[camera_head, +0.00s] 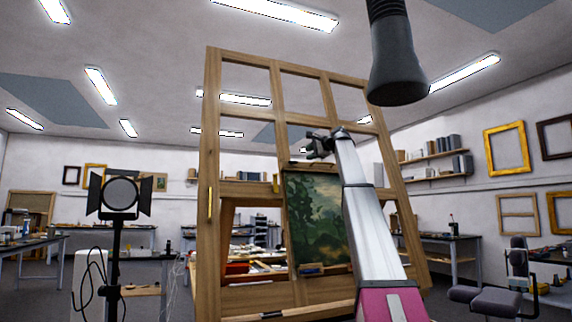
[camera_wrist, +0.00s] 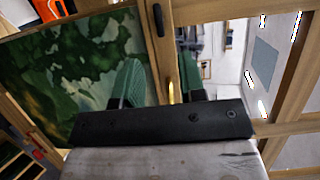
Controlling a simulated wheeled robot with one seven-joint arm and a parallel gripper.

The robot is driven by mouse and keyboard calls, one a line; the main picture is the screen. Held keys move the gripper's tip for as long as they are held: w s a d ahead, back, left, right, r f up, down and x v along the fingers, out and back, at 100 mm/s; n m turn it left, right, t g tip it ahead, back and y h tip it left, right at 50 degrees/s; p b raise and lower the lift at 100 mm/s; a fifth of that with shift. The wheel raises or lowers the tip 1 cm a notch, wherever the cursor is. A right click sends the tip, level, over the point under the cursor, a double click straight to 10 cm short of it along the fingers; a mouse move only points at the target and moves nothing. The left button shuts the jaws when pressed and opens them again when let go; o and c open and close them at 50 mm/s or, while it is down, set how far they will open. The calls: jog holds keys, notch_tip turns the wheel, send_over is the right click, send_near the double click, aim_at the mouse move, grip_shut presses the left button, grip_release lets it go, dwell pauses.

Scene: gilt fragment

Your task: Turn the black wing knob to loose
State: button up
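A small dark elongated piece (camera_wrist: 158,20) sits on a wooden bar at the top of the wrist view, beside the painting's edge; it may be the black wing knob, but I cannot tell its shape or setting. My gripper (camera_head: 318,146) is raised in front of the easel, near the painting's top edge. In the wrist view my gripper (camera_wrist: 162,82) has its two greenish fingers apart, with nothing held between them. The dark piece lies beyond the fingers, apart from them. My arm hides part of the painting and easel in the head view.
The large wooden easel (camera_head: 212,150) holds a green landscape painting (camera_head: 312,215). A brass-coloured strip (camera_wrist: 171,92) shows near the right finger. A studio lamp (camera_head: 120,193) stands left, a black hood (camera_head: 397,75) hangs upper right, and a padded chair (camera_head: 495,300) is at right.

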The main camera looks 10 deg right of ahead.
aim_at(295, 162)
jog(key=x, duration=1)
jog(key=shift+w+a+f, duration=0.15)
jog(key=shift+w, duration=0.15)
grip_shut()
